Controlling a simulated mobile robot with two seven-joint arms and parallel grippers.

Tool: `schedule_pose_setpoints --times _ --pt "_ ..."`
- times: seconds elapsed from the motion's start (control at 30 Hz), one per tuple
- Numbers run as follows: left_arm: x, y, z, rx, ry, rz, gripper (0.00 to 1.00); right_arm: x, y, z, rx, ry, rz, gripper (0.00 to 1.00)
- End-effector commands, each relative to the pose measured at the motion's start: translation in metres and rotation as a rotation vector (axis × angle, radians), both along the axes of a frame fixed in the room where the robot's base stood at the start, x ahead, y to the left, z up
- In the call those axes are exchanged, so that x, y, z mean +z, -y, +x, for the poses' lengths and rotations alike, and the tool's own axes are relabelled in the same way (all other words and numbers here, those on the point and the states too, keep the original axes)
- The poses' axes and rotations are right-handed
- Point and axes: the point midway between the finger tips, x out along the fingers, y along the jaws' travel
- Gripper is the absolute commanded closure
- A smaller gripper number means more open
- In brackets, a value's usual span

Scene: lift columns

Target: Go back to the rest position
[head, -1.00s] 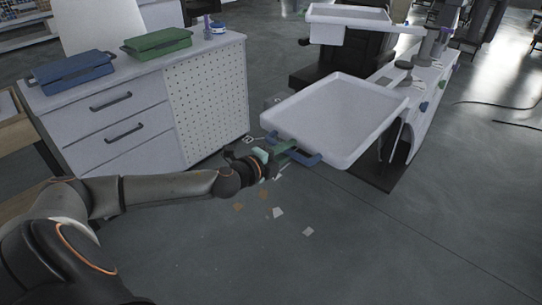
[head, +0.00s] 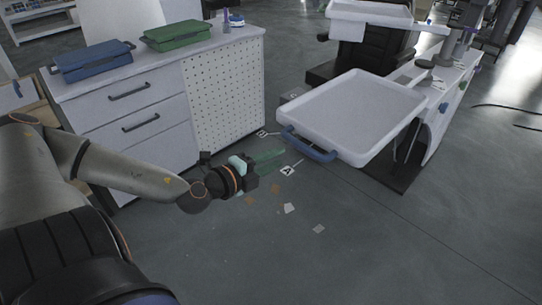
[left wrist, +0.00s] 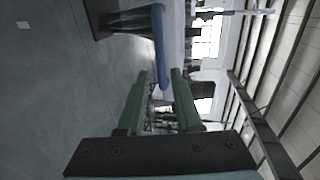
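My left gripper (head: 268,159) is in the middle of the head view, with its green fingers pointing right. In the left wrist view its two fingers (left wrist: 160,98) stand apart with nothing between them. A white tray (head: 352,112) with a blue handle (head: 308,146) is just to the right of the gripper. The blue handle (left wrist: 159,45) also shows beyond the fingertips in the left wrist view, apart from them. My right gripper is not in view.
A white drawer cabinet (head: 150,112) with a perforated side stands behind my left arm. On it are a blue case (head: 95,61) and a green case (head: 176,36). Another white tray (head: 368,14) is higher up at the back. The floor in front holds only scraps (head: 290,208).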

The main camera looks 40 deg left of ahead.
Motion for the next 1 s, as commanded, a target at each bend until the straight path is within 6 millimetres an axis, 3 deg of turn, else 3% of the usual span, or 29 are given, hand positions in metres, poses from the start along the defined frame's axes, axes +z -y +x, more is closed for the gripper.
schedule_pose_setpoints --times 0.8,0.93,1.0 --pt "0.001 0.001 -0.008 -0.001 -0.001 -0.007 0.66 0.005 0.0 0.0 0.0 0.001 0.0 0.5" --pt "-0.013 -0.002 -0.012 0.035 -0.034 -0.053 0.66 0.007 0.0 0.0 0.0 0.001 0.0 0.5" --pt "-0.031 -0.004 -0.018 0.076 -0.075 -0.109 0.66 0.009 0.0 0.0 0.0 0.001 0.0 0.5"
